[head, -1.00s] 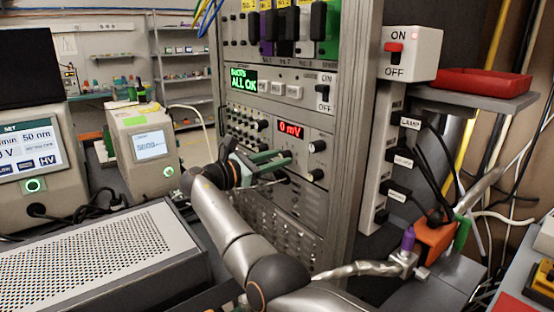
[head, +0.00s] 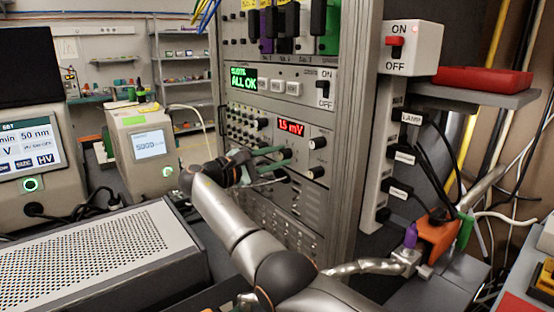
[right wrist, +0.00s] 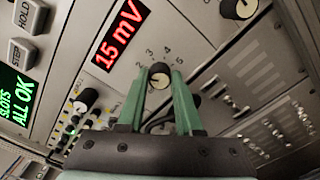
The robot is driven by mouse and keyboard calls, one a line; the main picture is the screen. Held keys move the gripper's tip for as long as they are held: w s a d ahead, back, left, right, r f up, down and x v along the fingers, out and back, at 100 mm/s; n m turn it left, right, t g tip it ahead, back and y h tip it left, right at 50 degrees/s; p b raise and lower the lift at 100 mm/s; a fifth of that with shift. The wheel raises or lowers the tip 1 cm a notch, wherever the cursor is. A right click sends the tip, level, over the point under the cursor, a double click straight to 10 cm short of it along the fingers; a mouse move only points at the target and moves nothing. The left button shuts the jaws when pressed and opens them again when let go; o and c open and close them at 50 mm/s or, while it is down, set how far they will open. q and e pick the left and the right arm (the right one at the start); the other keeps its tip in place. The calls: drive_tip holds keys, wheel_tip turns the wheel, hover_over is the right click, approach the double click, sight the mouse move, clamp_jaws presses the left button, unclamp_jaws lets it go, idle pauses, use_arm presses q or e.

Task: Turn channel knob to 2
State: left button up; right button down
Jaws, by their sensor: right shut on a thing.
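The fingers partly hide the knob there. My left gripper is not in view.
Other knobs (head: 317,143) sit right of the display, close to my gripper. The rack's side post (head: 352,150) stands to the right. A perforated grey box (head: 95,255) lies at the front left. A green screen (head: 243,78) above reads ALL OK.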

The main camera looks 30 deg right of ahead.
drive_tip(key=shift+m, duration=0.3)
drive_tip(key=c, duration=0.6)
unclamp_jaws()
